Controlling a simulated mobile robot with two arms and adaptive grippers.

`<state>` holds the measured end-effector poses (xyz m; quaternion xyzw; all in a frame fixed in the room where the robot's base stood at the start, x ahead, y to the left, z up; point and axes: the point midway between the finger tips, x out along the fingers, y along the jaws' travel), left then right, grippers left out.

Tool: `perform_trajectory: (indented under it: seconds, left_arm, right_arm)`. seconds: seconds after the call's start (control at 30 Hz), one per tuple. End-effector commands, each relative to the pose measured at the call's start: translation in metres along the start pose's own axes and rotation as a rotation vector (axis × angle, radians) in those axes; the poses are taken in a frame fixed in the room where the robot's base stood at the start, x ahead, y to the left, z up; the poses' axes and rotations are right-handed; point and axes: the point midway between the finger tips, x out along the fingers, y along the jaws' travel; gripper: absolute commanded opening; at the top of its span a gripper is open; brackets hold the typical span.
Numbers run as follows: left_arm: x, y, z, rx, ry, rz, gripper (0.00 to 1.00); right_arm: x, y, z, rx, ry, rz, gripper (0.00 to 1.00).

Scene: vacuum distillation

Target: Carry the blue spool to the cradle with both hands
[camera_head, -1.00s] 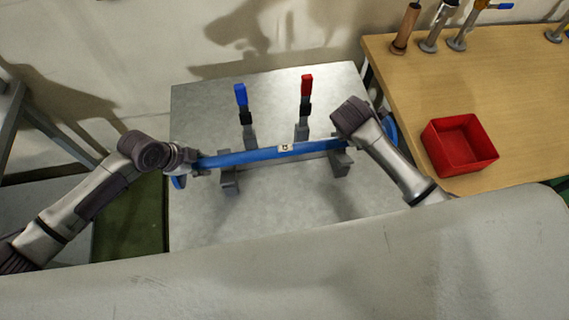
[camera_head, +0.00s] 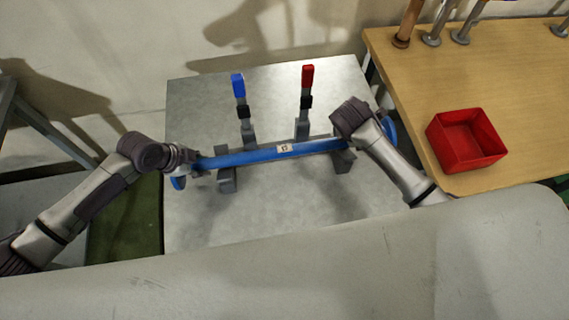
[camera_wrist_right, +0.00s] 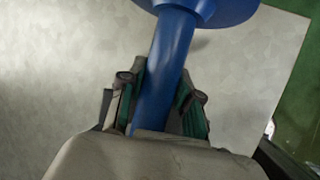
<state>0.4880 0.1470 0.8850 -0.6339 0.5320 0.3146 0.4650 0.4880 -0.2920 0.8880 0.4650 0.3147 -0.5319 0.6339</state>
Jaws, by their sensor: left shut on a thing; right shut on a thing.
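The blue spool (camera_head: 262,155) is a long pipe with round flanges and a small white label near its middle. It lies roughly level across the cradle (camera_head: 227,182), whose grey supports stand on the metal table; I cannot tell whether it touches them. My left gripper (camera_head: 190,161) is shut on the spool's left end, just inside the left flange. My right gripper (camera_wrist_right: 160,105) is shut around the pipe near the right flange (camera_wrist_right: 208,10) in the right wrist view. In the head view my right wrist hides its fingers.
Two upright clamps, one with a blue handle (camera_head: 238,86) and one with a red handle (camera_head: 308,77), stand just behind the spool. A wooden table (camera_head: 405,75) on the right bears a red bin (camera_head: 467,140) and several tools. The metal table's front (camera_head: 280,225) is clear.

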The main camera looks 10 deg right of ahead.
Motion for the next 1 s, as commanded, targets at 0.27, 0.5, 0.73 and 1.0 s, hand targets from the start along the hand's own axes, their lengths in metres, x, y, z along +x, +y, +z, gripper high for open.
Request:
perform_trajectory:
  seconds: [0.27,0.5,0.73,1.0]
  left_arm:
    - [0.014,0.001,0.005,0.001,0.005,-0.008,0.00]
    - [0.015,0.004,0.006,0.000,0.000,0.000,0.57]
    - [0.015,0.004,0.006,0.000,0.000,0.000,0.57]
    - [-0.017,0.004,0.007,0.002,-0.001,-0.003,0.57]
  right_arm:
    - [0.015,-0.002,-0.005,0.003,-0.002,0.007,0.00]
    - [0.015,-0.004,-0.006,0.000,0.000,0.000,0.58]
    - [0.015,-0.004,-0.006,0.000,0.000,0.000,0.58]
    - [0.015,-0.004,-0.006,0.000,0.000,0.000,0.58]
